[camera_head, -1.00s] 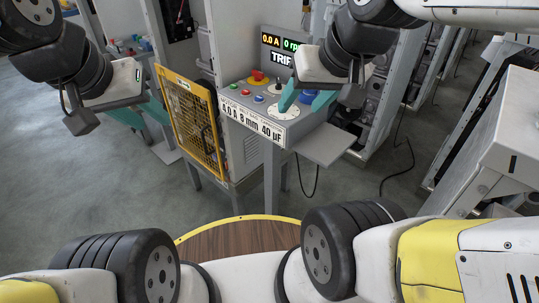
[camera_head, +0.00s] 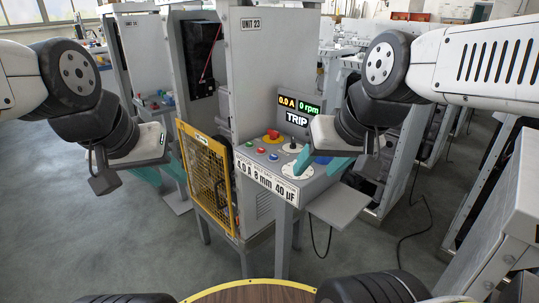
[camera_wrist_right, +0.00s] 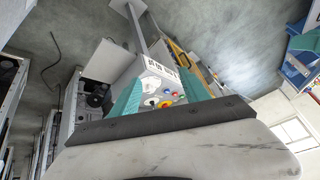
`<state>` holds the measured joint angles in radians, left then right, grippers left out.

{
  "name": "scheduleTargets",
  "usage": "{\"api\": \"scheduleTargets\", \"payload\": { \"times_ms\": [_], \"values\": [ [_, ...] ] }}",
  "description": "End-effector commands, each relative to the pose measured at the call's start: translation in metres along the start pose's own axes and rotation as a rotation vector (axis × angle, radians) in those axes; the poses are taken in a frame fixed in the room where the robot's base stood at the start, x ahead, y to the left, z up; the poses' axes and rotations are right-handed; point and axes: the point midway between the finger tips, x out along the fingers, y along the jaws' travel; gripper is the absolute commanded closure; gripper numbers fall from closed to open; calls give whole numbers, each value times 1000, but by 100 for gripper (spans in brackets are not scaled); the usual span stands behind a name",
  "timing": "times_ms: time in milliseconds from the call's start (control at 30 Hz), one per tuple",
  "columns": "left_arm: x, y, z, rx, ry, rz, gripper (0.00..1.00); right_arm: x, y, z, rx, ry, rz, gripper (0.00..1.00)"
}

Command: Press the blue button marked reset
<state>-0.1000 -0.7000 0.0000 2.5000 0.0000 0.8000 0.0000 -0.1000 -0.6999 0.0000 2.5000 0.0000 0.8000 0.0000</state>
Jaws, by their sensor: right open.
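The grey control panel (camera_head: 283,182) has several buttons in the head view. A small blue button (camera_head: 272,156) sits at its front, right of a small red one (camera_head: 260,151) and a green one (camera_head: 248,144). Another blue part (camera_head: 322,160) shows between the fingers of my right gripper (camera_head: 320,165); I cannot read a reset mark on either. My right gripper is open and empty above the panel's right side; its teal fingers also frame the panel in the right wrist view (camera_wrist_right: 160,98). My left gripper (camera_head: 160,174) is open and empty, left of the yellow guard.
A red mushroom button (camera_head: 273,134), a black knob (camera_head: 292,146) and a white dial (camera_head: 297,171) share the panel. The display (camera_head: 299,110) reads TRIP. A yellow mesh guard (camera_head: 206,177) stands to the left, a grey shelf (camera_head: 338,206) at the right.

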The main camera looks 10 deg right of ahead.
Motion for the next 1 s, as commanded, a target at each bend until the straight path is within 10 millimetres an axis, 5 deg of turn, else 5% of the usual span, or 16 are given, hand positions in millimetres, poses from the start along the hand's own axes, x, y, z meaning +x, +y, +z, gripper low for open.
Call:
{"api": "scheduleTargets", "payload": {
  "times_ms": [367, 667, 1000],
  "values": [
    [0, 0, 0, 0, 0, 0, 64, 0, 0, 0, 0, 0, 0, 46],
    [0, 0, 0, 0, 0, 0, 64, 0, 0, 0, 0, 0, 0, 100],
    [0, 0, 0, 0, 0, 0, 64, 0, 0, 0, 0, 0, 0, 100]
  ]
}}
